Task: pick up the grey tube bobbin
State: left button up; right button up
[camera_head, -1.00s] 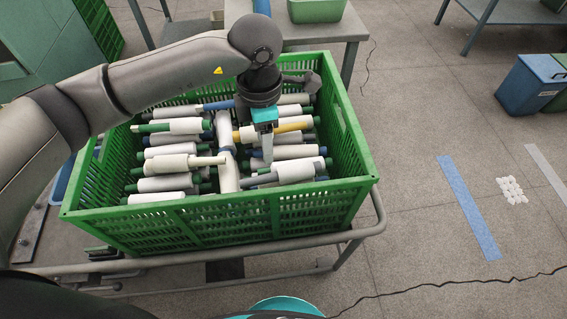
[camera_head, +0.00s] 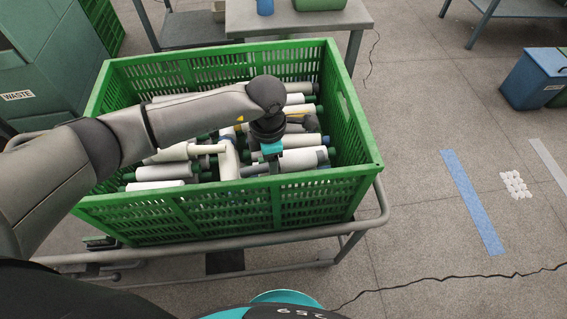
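A green crate (camera_head: 160,220) holds several bobbins wound with white yarn. The bobbin with a grey tube (camera_head: 254,169) lies at the front right of the pile, its white yarn (camera_head: 303,160) to the right. My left gripper (camera_head: 273,168) points down into the crate, over the grey tube beside the yarn's left end. Its fingers are small and partly hidden, so I cannot tell if they are open or shut, or touching the tube. My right gripper is out of view.
The crate's walls surround the gripper; its front rim (camera_head: 230,193) is close. A white bobbin (camera_head: 228,160) lies crosswise just left of the gripper. The crate rests on a grey metal trolley (camera_head: 180,253).

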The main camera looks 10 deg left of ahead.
pick_arm(q)
jog(key=shift+f, duration=0.2)
grip_shut()
dwell(0.3)
